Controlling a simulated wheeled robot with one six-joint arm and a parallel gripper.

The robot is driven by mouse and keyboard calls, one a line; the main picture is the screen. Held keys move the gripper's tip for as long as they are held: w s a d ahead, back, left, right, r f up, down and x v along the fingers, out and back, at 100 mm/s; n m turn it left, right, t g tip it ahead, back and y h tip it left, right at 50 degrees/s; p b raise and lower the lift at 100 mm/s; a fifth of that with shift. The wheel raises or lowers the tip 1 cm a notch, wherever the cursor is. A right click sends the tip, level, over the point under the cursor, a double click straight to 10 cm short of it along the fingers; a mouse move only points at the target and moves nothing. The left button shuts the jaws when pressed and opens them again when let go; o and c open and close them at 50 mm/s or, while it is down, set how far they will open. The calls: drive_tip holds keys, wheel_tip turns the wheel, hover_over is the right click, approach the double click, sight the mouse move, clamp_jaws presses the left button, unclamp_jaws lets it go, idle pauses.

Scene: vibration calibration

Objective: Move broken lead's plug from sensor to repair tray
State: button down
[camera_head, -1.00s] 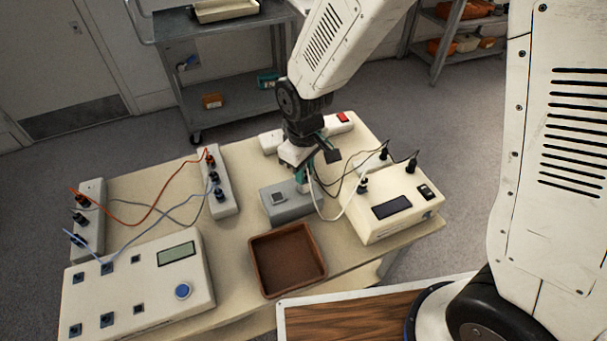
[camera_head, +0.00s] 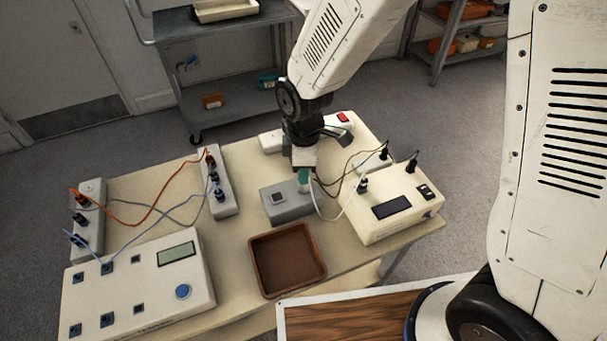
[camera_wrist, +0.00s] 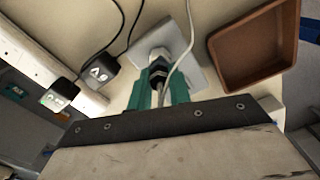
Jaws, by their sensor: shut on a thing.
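My gripper (camera_head: 303,179) points down at the right end of the grey sensor box (camera_head: 279,208). In the wrist view its teal fingers (camera_wrist: 160,84) are shut on a black plug (camera_wrist: 157,71) with a pale lead. The white lead (camera_head: 336,215) loops right to the cream instrument (camera_head: 403,215). The brown repair tray (camera_head: 258,273) is empty and stands in front of the sensor; it also shows in the wrist view (camera_wrist: 222,60).
A white box with dark plugs and leads (camera_head: 372,162) stands behind the instrument, near a strip with a red switch (camera_head: 342,117). A display box with a blue button (camera_head: 140,283) and socket strips with orange and grey leads (camera_head: 222,195) stand left.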

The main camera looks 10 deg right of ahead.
drive_tip(key=shift+n, duration=0.3)
drive_tip(key=n, duration=0.3)
drive_tip(key=shift+n, duration=0.4)
drive_tip(key=shift+n, duration=1)
drive_tip(key=shift+r, duration=0.85)
idle(0.4)
drive_tip(key=shift+r, duration=1.7)
drive_tip(key=shift+s+f, duration=0.1)
